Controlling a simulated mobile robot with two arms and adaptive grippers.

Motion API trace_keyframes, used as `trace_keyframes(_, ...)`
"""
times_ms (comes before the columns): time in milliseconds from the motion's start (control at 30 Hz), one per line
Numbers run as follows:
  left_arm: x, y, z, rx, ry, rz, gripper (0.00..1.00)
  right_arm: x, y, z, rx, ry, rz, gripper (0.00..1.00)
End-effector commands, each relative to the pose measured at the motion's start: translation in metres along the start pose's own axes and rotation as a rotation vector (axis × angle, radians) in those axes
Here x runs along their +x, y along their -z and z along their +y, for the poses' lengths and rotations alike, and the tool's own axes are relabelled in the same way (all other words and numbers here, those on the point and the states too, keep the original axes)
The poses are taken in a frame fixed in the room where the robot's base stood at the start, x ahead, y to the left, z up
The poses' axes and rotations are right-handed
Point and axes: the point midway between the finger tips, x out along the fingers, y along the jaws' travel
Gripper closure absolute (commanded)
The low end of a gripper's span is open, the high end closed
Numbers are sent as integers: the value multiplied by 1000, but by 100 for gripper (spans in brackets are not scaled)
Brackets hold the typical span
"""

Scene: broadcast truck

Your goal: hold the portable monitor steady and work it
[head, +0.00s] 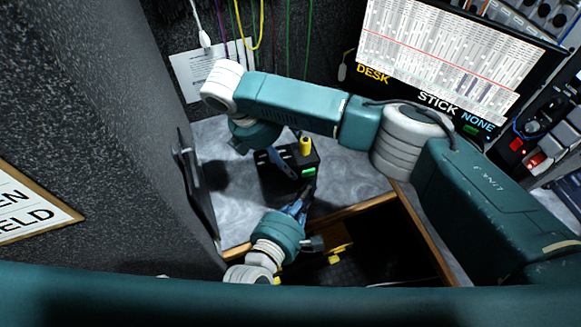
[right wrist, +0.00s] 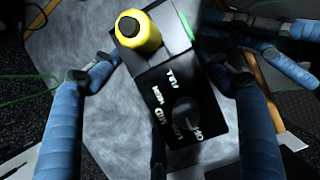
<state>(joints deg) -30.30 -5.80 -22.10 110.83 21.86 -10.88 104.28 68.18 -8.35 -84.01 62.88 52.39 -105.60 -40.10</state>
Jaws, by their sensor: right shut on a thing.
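The portable monitor looks to be the black box (head: 268,180) on the grey desktop, with a yellow knob (head: 305,145) and a small green light (head: 309,172). In the right wrist view the box (right wrist: 152,85) shows a round dial (right wrist: 187,114) with white lettering that includes OFF, MID and FULL; I cannot tell its exact setting.
A thin dark panel (head: 196,185) stands along the left wall. A wood-edged drawer or recess (head: 385,235) opens in front, with yellow items in it. A big screen (head: 450,55) and control panels (head: 545,120) stand at right. Cables hang at the back.

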Motion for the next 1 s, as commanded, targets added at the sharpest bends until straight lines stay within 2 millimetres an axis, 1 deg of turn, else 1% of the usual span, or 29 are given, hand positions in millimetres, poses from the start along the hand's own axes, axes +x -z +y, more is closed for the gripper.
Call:
trace_keyframes(567, 0, 0, 0, 0, 0, 0, 100, 0, -1, 0, 1, 1, -2, 72)
trace_keyframes(1000, 6, 2, 6, 0, 0, 0, 100, 0, -1, 0, 1, 1, -2, 72)
